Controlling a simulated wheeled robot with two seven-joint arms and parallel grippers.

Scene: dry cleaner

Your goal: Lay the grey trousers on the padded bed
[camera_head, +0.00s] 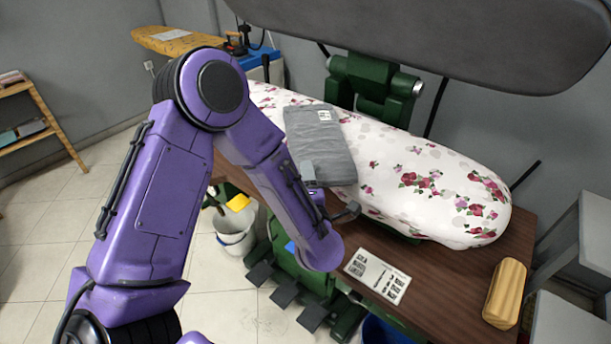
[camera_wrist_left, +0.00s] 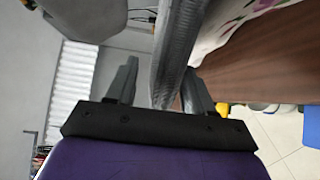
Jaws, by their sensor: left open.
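The grey trousers (camera_head: 320,143) lie folded flat on the padded bed (camera_head: 440,190), which has a white cover with red flowers. A small white label shows at their far end. My left gripper (camera_head: 330,190) is at the near edge of the trousers, by the front side of the bed. It is open. In the left wrist view, the edge of the grey trousers (camera_wrist_left: 178,45) reaches down between the two fingers of my left gripper (camera_wrist_left: 160,75), closer to one finger. I cannot tell whether they touch. My right gripper is not in view.
A brown table (camera_head: 430,268) under the bed holds a printed card (camera_head: 377,275) and a yellow-tan block (camera_head: 505,293). A large grey press head (camera_head: 440,40) hangs above the bed. A white bucket (camera_head: 236,230) stands on the floor; an ironing board (camera_head: 178,40) is behind.

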